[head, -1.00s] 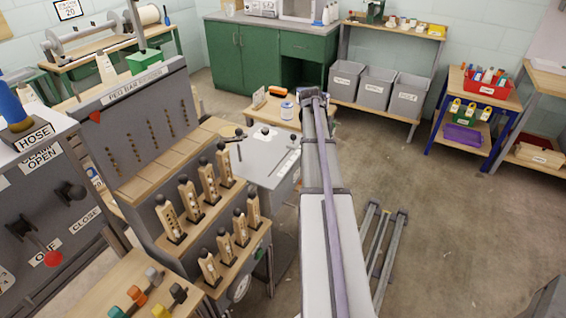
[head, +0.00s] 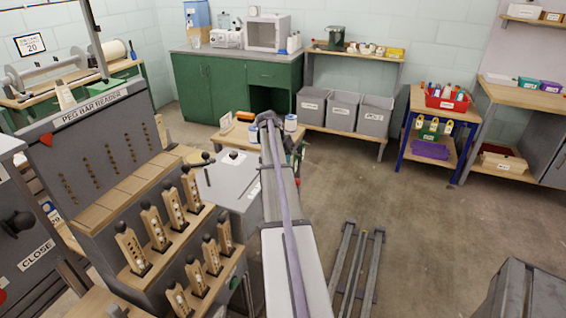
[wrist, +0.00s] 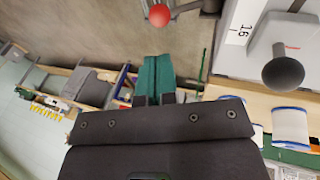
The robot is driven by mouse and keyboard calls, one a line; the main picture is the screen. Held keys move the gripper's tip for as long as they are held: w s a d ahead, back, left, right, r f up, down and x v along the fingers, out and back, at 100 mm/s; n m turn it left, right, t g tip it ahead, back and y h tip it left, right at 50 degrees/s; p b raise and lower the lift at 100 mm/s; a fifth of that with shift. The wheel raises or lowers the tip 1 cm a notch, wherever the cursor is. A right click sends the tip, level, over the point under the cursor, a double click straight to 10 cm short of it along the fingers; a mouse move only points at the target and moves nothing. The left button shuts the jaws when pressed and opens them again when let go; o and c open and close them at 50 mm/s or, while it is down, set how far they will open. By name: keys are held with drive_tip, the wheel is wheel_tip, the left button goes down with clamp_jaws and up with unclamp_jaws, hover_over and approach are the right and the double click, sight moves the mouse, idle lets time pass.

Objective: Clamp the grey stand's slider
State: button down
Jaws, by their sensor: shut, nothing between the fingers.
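The grey stand (head: 240,172) stands in the middle of the head view, left of my arm, with a black knob and a thin dark rod on top. In the wrist view a grey surface (wrist: 262,58) carries a black ball knob (wrist: 283,73), a small red mark and a white label reading 16. A red ball (wrist: 160,15) on a metal lever shows at the top. I cannot tell which part is the slider. My gripper (wrist: 157,58) has its teal fingers together and empty, left of the black knob and below the red ball in the picture.
A wooden table (head: 225,139) with white, blue-rimmed spools (head: 291,122) stands behind the grey stand. Grey rails (head: 357,262) lie on the floor at right; open floor lies beyond.

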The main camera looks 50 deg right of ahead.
drive_tip(key=b+x, duration=0.6)
drive_tip(key=x, duration=0.2)
drive_tip(key=shift+s+d+f+b, duration=0.1)
drive_tip(key=shift+f+b, duration=0.2)
drive_tip(key=shift+f, duration=0.05)
